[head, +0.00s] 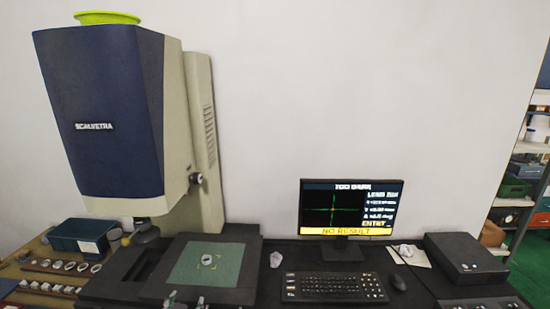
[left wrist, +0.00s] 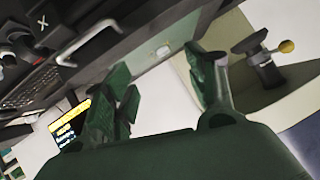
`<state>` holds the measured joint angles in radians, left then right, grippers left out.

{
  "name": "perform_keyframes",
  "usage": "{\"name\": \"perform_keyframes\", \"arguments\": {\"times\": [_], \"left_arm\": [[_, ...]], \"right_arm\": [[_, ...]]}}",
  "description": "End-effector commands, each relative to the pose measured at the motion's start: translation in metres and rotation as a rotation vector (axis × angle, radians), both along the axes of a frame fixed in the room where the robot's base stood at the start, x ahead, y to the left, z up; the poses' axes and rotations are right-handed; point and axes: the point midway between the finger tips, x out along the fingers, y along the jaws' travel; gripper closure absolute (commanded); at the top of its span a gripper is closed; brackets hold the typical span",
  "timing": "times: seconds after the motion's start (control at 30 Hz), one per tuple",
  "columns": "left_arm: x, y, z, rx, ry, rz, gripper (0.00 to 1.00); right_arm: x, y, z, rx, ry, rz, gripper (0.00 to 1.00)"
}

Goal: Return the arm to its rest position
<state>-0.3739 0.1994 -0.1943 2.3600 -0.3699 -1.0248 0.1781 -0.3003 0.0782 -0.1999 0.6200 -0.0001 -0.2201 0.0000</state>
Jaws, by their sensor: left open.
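My left gripper (left wrist: 168,92) fills the lower middle of the left wrist view. Its two green fingers are spread apart with nothing between them. In the head view, two small pale tips at the bottom edge, in front of the stage, look like its fingertips. A small metal bearing ring (head: 207,261) lies on the green stage plate (head: 222,277) of the measuring machine (head: 105,115), apart from those tips. My right gripper is in neither view.
A monitor (head: 350,208) reading NO RESULT, a keyboard (head: 333,287) and a mouse (head: 397,282) stand right of the stage. A dark blue bin (head: 82,235) and racks of several rings (head: 55,266) are at left. A yellow-knobbed lever (left wrist: 285,47) shows in the left wrist view.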

Motion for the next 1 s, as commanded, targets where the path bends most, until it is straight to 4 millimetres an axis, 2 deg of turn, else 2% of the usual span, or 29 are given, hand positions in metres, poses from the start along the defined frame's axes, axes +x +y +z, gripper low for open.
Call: {"name": "perform_keyframes", "arguments": {"times": [0.03,0.2,0.43,0.9,1.0], "left_arm": [[-0.013,0.001,-0.013,-0.019,0.06,0.009,0.44],[-0.057,-0.002,-0.048,-0.075,0.263,0.018,0.44],[-0.109,-0.01,-0.078,-0.135,0.476,0.003,0.44],[-0.17,-0.023,-0.098,-0.199,0.704,-0.04,0.44],[-0.17,-0.023,-0.107,-0.2,0.717,-0.042,0.44]], "right_arm": [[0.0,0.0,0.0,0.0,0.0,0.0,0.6],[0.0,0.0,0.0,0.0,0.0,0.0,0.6],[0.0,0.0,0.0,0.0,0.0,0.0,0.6],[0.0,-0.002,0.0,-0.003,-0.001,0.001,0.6],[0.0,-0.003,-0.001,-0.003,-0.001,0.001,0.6]]}}
